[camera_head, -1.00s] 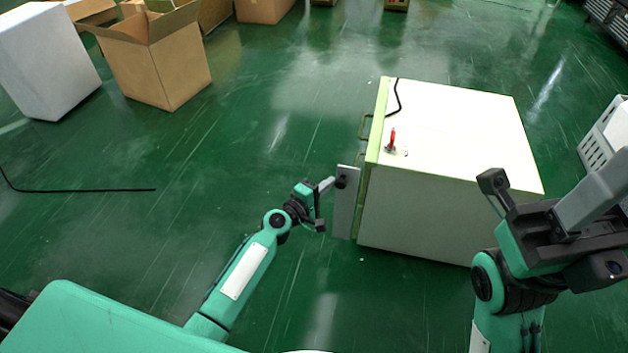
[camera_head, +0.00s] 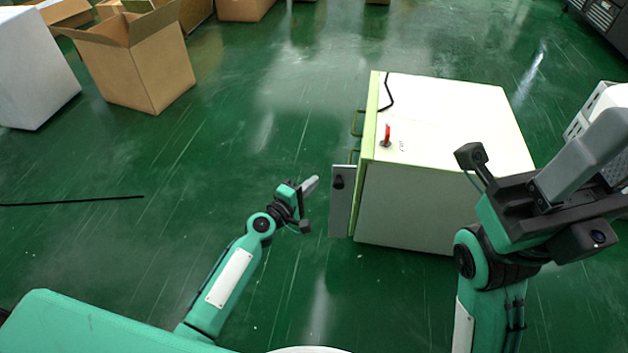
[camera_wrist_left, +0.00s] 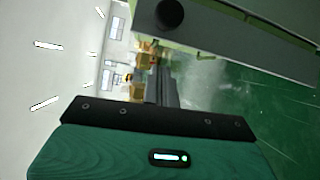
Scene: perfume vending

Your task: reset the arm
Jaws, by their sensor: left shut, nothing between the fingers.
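My left gripper (camera_head: 311,184) is shut and empty, just left of the cabinet's open panel with a gap between them. Its shut fingers also show in the left wrist view (camera_wrist_left: 160,88). My right gripper (camera_head: 610,140) is raised at the right, in front of the cabinet's right side; its fingers are seen side-on and I cannot tell whether they are apart. The white cabinet (camera_head: 450,120) stands on the green floor. Its narrow grey panel (camera_head: 341,205) with a black knob (camera_head: 338,182) sticks out at the left front edge.
A red switch (camera_head: 387,134) and a black cable (camera_head: 385,95) are on the cabinet top. An open cardboard box (camera_head: 145,70) and a white block (camera_head: 35,75) stand at the upper left. A black cable (camera_head: 75,202) lies on the left floor.

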